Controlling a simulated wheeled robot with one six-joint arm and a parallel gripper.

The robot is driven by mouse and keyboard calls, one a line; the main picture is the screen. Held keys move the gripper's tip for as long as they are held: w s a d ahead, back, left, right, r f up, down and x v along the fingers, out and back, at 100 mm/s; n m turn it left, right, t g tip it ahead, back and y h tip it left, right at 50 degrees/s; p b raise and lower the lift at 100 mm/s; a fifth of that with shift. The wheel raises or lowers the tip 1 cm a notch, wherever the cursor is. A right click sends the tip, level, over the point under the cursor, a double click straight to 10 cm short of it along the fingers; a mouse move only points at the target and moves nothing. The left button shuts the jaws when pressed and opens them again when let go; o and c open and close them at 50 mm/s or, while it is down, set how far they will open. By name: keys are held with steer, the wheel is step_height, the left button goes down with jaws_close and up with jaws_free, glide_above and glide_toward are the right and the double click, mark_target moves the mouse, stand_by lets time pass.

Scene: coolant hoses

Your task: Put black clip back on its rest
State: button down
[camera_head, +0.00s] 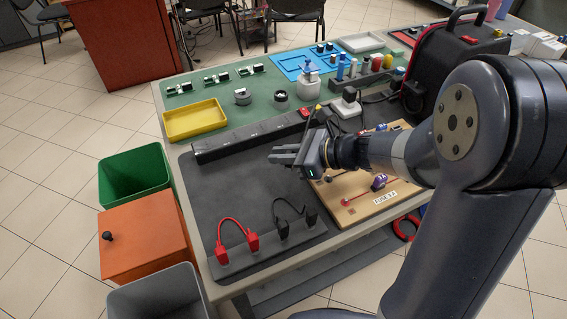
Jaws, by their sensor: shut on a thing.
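A grey strip rest (265,243) lies along the front of the dark mat. Two black clips (282,228) and (311,216) stand at its right part, joined by a looping black cable (290,204). Two red clips (222,252) and (252,241), joined by a red cable, stand at its left part. My gripper (283,154) is above the mat, behind and apart from the black clips, pointing left. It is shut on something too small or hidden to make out.
A long black power strip (240,142) lies behind my gripper. A wooden board (352,208) labelled FUSE is to the right. A yellow tray (195,119) is at the back left. Green, orange and grey bins stand left of the table. The mat's left middle is clear.

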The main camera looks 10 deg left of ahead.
steer(key=shift+f, duration=1.4)
steer(key=shift+f+b, duration=0.2)
steer(key=shift+b, duration=0.2)
steer(key=c, duration=1.4)
jaws_free()
steer(key=shift+c, duration=0.2)
steer(key=shift+r, duration=0.1)
steer(key=shift+r, duration=0.15)
steer(key=shift+d+r+p, duration=0.15)
steer(key=shift+d+p, duration=0.1)
steer(key=shift+p, duration=0.05)
steer(key=p+v, duration=0.1)
steer(key=v, duration=1)
steer(key=shift+s+d+r, duration=0.1)
steer(key=shift+d, duration=0.1)
